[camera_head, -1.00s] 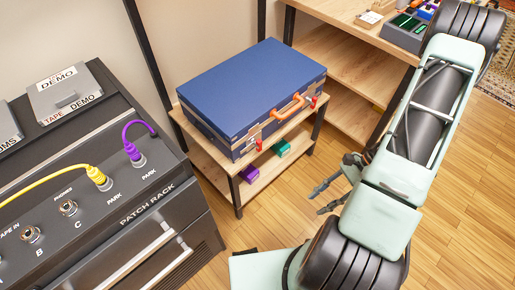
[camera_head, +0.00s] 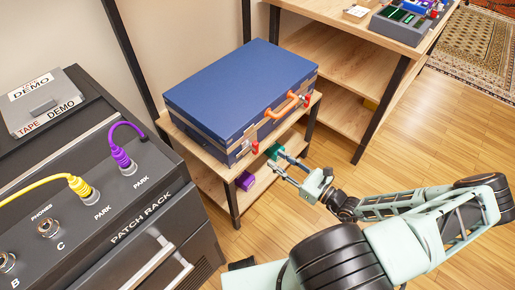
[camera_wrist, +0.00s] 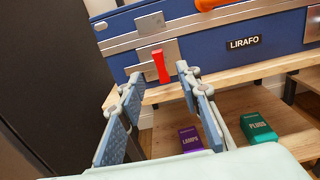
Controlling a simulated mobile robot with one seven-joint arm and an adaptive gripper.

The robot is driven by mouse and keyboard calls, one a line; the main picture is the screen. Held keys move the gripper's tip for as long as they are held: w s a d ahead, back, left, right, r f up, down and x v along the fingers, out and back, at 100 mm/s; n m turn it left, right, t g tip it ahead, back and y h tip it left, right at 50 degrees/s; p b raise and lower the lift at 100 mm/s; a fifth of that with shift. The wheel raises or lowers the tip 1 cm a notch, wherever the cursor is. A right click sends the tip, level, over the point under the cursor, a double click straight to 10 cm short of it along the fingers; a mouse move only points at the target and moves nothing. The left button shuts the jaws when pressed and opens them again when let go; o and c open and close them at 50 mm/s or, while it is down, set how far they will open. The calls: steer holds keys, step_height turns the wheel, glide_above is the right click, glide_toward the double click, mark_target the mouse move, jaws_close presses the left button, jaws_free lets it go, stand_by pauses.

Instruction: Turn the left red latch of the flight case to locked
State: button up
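The blue flight case (camera_head: 240,92) lies shut on the upper shelf of a small wooden stand. Its front carries an orange handle (camera_head: 284,106) and two red latches. The left red latch (camera_head: 255,147) also shows in the wrist view (camera_wrist: 160,66), on a metal plate, close to upright with a slight tilt. The right red latch (camera_head: 308,99) is beyond the handle. My gripper (camera_head: 277,164) is in front of the case and apart from it. In the wrist view my gripper (camera_wrist: 157,84) is open and empty, its fingers on either side of the latch's line of sight.
A purple box (camera_head: 245,181) and a green box (camera_head: 275,151) sit on the stand's lower shelf (camera_head: 262,186). The patch rack (camera_head: 150,215) with yellow and purple cables stands at left. A wooden desk (camera_head: 385,38) is at back right. Floor right of the stand is free.

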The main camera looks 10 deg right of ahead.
mark_target(257, 147)
steer(key=b+x, duration=0.1)
steer(key=x, duration=0.8)
steer(key=shift+w+a, duration=0.1)
steer(key=shift+a, duration=0.1)
steer(key=shift+c, duration=0.3)
jaws_close()
